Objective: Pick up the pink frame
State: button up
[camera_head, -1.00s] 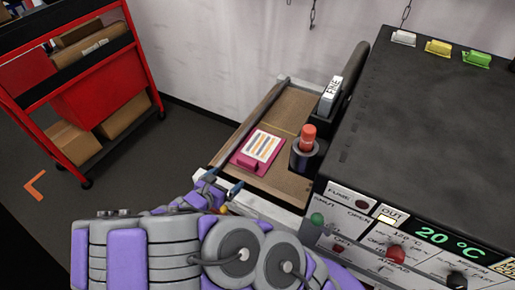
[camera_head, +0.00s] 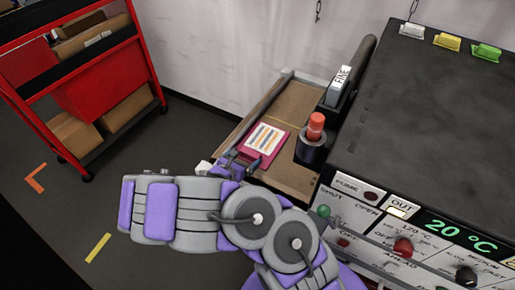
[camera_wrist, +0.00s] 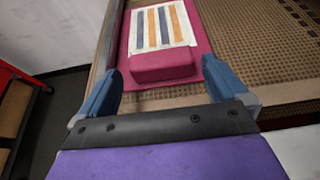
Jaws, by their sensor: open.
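The pink frame (camera_head: 263,145) lies flat on the brown side tray (camera_head: 270,105). It holds a white sheet with orange and blue stripes and has a raised pink block at its near end. In the wrist view the pink frame (camera_wrist: 163,68) lies just ahead, its block between and slightly beyond the blue fingertips. My gripper (camera_wrist: 165,85) is open and empty, one finger on each side of the block's near end. In the head view my gripper (camera_head: 237,165) is at the frame's near left edge, partly hidden by my arm. Contact cannot be told.
A dark cup with an orange-topped object (camera_head: 314,135) stands right of the frame. A holder marked FINE (camera_head: 338,85) is behind it. The large dark machine (camera_head: 440,120) with a control panel fills the right. A red cart (camera_head: 100,80) stands at left.

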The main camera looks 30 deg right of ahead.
aim_at(249, 153)
jog(key=shift+b+x, duration=0.65)
jog(key=shift+x, duration=2.4)
jog(key=shift+a, duration=0.1)
jog(key=shift+c, duration=0.5)
jog(key=c, duration=0.6)
jog(key=shift+r, duration=0.15)
jog(key=shift+c, duration=0.2)
